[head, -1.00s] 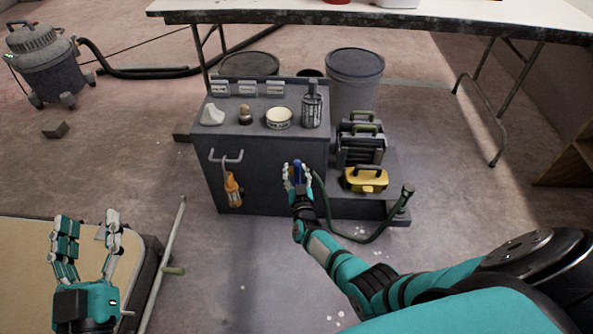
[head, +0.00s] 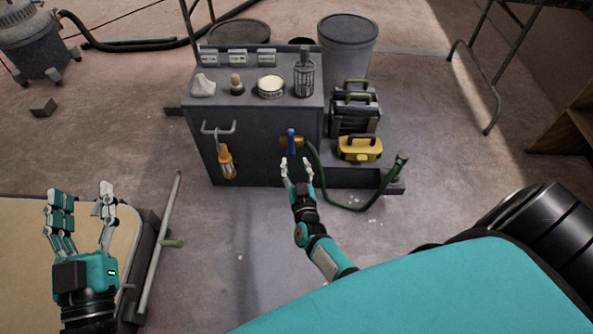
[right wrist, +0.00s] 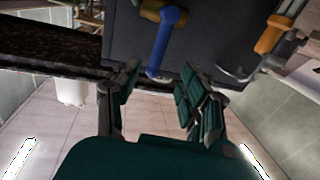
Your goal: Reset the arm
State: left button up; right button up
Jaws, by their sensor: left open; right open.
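My right gripper (head: 297,172) is open and empty in the head view, just in front of and below a blue valve handle (head: 291,143) on the front of the dark grey cabinet (head: 262,165). In the right wrist view the blue handle (right wrist: 166,42) hangs beyond the open fingers of the right gripper (right wrist: 158,88), apart from them. A brass fitting (right wrist: 152,10) shows at the handle's upper end. My left gripper (head: 82,205) is open and empty at the lower left of the head view, over a tan panel (head: 20,235).
A green hose (head: 340,202) curves from the valve to the right. An orange-handled tool (head: 226,162) hangs on the cabinet's hook. A yellow case (head: 360,148) sits at its right. Several items stand on top, including a round tin (head: 270,86). The floor in front is mostly clear.

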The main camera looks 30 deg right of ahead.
jog(key=shift+v, duration=0.9)
